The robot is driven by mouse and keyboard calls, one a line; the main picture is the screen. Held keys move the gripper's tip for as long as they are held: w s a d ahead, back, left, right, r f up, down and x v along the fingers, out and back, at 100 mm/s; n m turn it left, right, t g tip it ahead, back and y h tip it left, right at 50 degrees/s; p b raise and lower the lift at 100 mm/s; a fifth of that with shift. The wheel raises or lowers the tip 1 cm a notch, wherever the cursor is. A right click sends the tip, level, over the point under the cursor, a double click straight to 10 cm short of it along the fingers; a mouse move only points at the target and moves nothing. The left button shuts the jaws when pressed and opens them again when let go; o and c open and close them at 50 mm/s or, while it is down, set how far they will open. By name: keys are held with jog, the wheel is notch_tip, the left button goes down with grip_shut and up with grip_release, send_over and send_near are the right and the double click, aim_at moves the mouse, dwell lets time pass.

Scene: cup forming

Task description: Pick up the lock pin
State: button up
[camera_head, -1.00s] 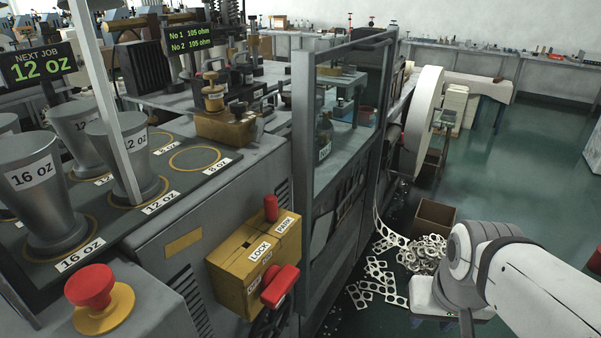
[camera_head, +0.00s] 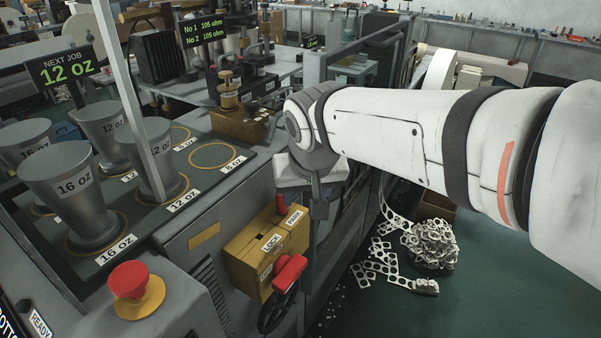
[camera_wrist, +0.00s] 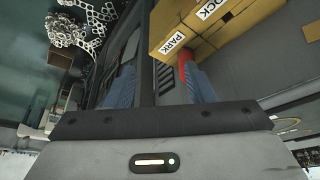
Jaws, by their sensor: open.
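The red lock pin (camera_head: 281,204) stands upright in the yellow box (camera_head: 262,258), beside the PARK label. My gripper (camera_head: 318,208) hangs just right of the pin in the head view, apart from it. In the wrist view the blue fingers of my gripper (camera_wrist: 160,85) are spread, with nothing held between them. There the red pin (camera_wrist: 186,62) shows close to the right finger, which hides part of it. I cannot tell whether they touch.
A red handle (camera_head: 290,272) sits on the front of the yellow box, low and close. A red stop button (camera_head: 129,280) is at lower left. Labelled metal cups (camera_head: 70,205) stand on the bench. Scrap (camera_head: 430,245) lies on the floor.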

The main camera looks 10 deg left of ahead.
aim_at(282, 212)
jog(key=shift+n, duration=0.3)
jog(key=w+a+f, duration=0.1)
jog(key=w+a+f+p, duration=0.1)
jog(key=a+f, duration=0.1)
jog(key=w+a+f+p, duration=0.1)
jog(key=a+f, duration=0.1)
jog(key=shift+w+a, duration=0.2)
jog(key=shift+w, duration=0.05)
jog(key=shift+c, duration=0.2)
grip_shut()
